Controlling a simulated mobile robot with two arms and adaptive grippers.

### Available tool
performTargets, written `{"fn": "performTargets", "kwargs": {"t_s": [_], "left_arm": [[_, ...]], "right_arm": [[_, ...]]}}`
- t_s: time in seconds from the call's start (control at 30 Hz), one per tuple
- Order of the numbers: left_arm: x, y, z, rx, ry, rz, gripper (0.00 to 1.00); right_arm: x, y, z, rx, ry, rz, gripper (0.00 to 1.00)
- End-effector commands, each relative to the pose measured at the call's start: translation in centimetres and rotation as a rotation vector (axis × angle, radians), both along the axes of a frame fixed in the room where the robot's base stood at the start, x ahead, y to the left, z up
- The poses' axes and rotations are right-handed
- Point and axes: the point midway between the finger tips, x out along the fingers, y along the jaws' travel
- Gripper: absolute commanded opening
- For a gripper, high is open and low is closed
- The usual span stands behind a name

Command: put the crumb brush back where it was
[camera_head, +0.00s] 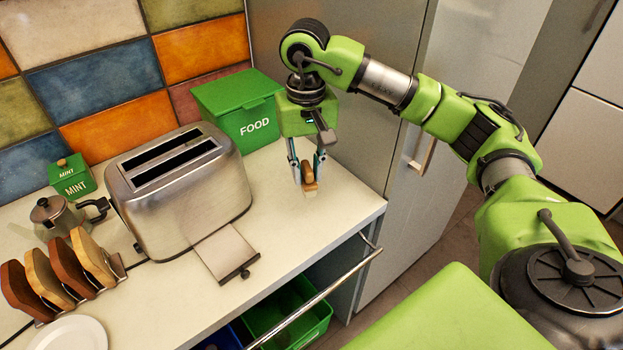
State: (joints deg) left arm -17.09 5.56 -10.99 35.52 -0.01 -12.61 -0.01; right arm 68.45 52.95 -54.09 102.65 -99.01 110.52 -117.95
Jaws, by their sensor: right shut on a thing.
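The crumb brush (310,188) is a small brown wooden piece with a pale lower end. It is upright, low over or on the white counter, right of the toaster and in front of the green FOOD box; I cannot tell whether it touches the counter. My right gripper (308,176) points down and is shut on the brush, its fingers hiding part of it. My left gripper is not in view.
The steel toaster (180,190) has its crumb tray (226,252) sticking out in front. The FOOD box (240,108) stands behind. A MINT box (72,178), metal pot (60,215), toast rack (60,275) and plate (72,334) are left. Counter (285,235) is clear near the brush.

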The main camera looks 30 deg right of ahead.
Motion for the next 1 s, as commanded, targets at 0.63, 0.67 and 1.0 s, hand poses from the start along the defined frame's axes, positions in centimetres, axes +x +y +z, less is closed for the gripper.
{"fn": "performTargets", "kwargs": {"t_s": [0.63, 0.67, 1.0], "left_arm": [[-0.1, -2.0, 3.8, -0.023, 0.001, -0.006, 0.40], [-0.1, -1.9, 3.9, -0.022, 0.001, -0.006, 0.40], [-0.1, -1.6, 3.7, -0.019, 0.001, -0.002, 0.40]], "right_arm": [[3.3, -3.4, -7.9, 0.000, 0.004, 0.000, 0.03], [3.3, -3.4, -8.2, 0.000, 0.004, 0.001, 0.03], [3.4, -3.4, -9.0, 0.000, -0.001, 0.001, 0.03]]}}
